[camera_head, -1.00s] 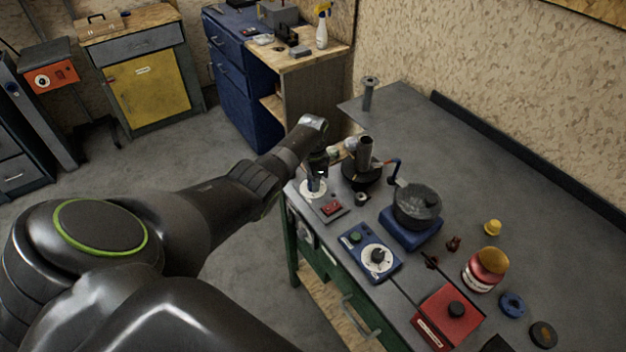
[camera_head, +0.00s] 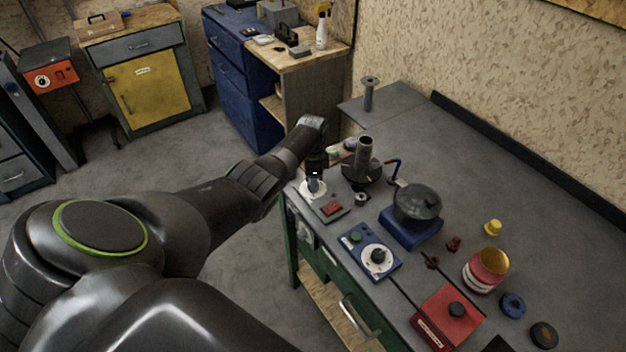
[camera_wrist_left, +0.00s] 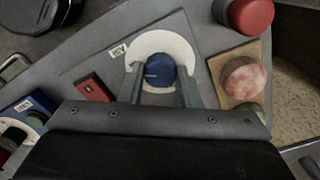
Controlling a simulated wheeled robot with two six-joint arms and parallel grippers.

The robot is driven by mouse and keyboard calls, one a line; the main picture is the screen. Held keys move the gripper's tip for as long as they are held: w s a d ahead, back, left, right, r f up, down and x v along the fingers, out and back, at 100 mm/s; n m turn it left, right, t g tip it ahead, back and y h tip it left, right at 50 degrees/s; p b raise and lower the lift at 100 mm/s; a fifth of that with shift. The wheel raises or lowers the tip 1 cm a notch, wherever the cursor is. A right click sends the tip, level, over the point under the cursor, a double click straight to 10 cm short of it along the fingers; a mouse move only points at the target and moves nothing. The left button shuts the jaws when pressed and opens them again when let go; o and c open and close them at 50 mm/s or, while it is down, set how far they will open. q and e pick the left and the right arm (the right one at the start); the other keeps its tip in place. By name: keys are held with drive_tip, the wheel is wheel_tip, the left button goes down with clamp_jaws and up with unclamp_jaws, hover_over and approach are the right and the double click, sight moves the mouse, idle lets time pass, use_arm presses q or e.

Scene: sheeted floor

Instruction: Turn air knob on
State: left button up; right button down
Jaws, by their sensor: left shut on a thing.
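The air knob (camera_wrist_left: 158,70) is a blue round knob on a white dial disc (camera_wrist_left: 176,40), with labels reading AIR beside it in the left wrist view. My left gripper (camera_wrist_left: 160,88) is shut on the knob, one finger on each side of it. In the head view my left gripper (camera_head: 314,178) reaches down at the near left corner of the grey workbench (camera_head: 520,205), over the white dial, and hides most of the knob. My right gripper is not in view.
A red switch (camera_head: 332,208) sits just beside the dial. A black burner stand (camera_head: 364,165), a blue hotplate with a pot (camera_head: 416,203), a blue control box (camera_head: 368,254) and a red box (camera_head: 447,315) stand further along.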

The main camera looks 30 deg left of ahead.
use_arm(q)
drive_tip(key=o, duration=1)
drive_tip(key=shift+w+r, duration=0.1)
drive_tip(key=shift+r, duration=0.5)
wheel_tip(320, 180, up, 16)
drive_tip(key=shift+r+b, duration=0.15)
drive_tip(key=shift+b, duration=0.65)
